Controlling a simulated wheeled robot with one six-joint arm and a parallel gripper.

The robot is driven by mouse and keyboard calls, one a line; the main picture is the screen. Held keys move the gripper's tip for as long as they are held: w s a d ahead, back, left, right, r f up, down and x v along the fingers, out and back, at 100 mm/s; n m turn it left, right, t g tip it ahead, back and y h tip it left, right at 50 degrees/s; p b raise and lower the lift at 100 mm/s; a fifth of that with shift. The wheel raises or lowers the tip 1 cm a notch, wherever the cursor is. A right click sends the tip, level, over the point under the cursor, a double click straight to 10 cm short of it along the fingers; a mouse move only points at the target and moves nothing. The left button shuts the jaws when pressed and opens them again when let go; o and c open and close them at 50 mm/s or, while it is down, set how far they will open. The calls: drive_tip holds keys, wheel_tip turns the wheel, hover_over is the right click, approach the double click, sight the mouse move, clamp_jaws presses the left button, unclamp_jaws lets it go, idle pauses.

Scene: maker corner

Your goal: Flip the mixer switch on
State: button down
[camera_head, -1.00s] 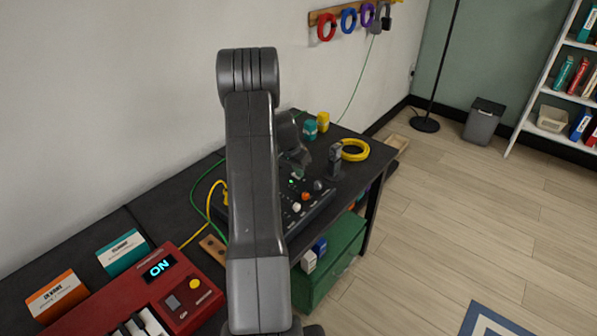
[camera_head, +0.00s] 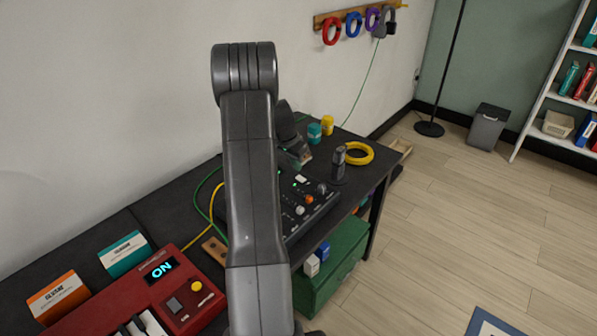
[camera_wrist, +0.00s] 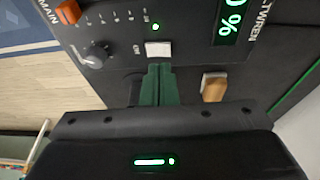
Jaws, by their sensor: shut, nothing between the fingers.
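The mixer is a black panel (camera_head: 318,210) on the dark bench, partly hidden behind my arm in the head view. A white switch cap (camera_wrist: 158,50) shows on it in the wrist view, with a lit green lamp (camera_wrist: 155,27) beside it and a green percent display (camera_wrist: 232,18). The cap also shows in the head view (camera_head: 301,179). My gripper (camera_wrist: 160,69) is shut and empty, its green fingertips in line with the cap; I cannot tell the gap in the wrist view. In the head view my gripper (camera_head: 306,162) is just behind the cap, seemingly apart from it.
An orange knob (camera_wrist: 68,11) and a black knob (camera_wrist: 95,56) are near the switch. A dark microphone-like object (camera_head: 338,163) and a yellow cable coil (camera_head: 358,153) stand right of the mixer. A red keyboard (camera_head: 150,305) reading ON is at front left.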

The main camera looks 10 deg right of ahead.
drive_tip(key=v, duration=0.9)
drive_tip(key=shift+r+b, duration=0.35)
drive_tip(key=shift+r, duration=0.05)
drive_tip(key=shift+s+a, duration=0.1)
drive_tip(key=p+x, duration=0.1)
drive_tip(key=x, duration=0.8)
drive_tip(key=shift+f, duration=0.2)
drive_tip(key=shift+d+r+p, duration=0.5)
drive_tip(key=shift+d+r, duration=0.15)
drive_tip(key=shift+r, duration=0.35)
drive_tip(key=b+v, duration=0.1)
drive_tip(key=v, duration=0.4)
drive_tip(key=shift+s+a+r, duration=0.15)
drive_tip(key=shift+r, duration=0.05)
